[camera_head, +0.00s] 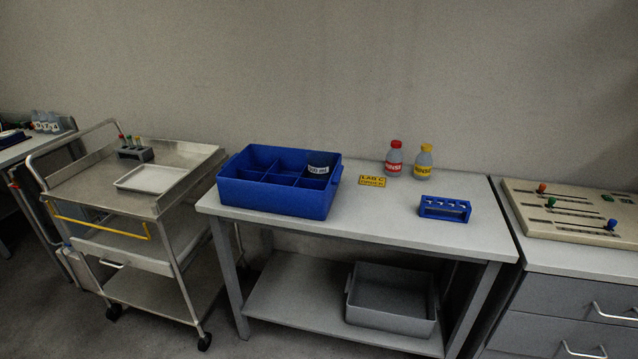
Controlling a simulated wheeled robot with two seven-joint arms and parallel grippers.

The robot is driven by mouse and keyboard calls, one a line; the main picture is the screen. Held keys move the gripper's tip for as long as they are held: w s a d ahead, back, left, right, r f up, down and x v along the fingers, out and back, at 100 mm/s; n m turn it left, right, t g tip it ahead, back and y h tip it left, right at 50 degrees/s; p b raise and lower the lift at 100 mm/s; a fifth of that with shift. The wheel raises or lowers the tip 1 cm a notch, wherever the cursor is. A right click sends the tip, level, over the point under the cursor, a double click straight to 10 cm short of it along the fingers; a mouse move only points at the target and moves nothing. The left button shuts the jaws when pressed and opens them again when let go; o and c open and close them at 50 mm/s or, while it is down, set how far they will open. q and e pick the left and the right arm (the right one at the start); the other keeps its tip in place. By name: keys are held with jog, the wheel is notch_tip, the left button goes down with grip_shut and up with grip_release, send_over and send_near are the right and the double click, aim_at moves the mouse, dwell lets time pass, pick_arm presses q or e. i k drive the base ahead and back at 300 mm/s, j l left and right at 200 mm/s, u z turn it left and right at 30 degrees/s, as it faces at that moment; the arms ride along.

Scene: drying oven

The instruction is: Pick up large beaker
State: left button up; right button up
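A whitish vessel with a dark volume label, which looks like a beaker (318,170), sits in a back right compartment of the blue divided box (270,200). Only its upper part shows; the walls of the box hide the rest. The label is too small to read surely. The box stands on the left part of the middle table (400,225). No other beaker is clear to me. Neither of my grippers shows in the head view.
A red-capped bottle (394,158), a yellow-capped bottle (423,161), a yellow sign (372,181) and a blue rack (445,208) stand right of the box. A steel cart (190,155) is at left, a drawer cabinet (570,300) at right. The table's front middle is clear.

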aim_at(320, 162)
jog(key=i+j, duration=0.45)
jog(key=i, duration=0.2)
jog(key=i+j, duration=0.5)
jog(key=i, duration=0.2)
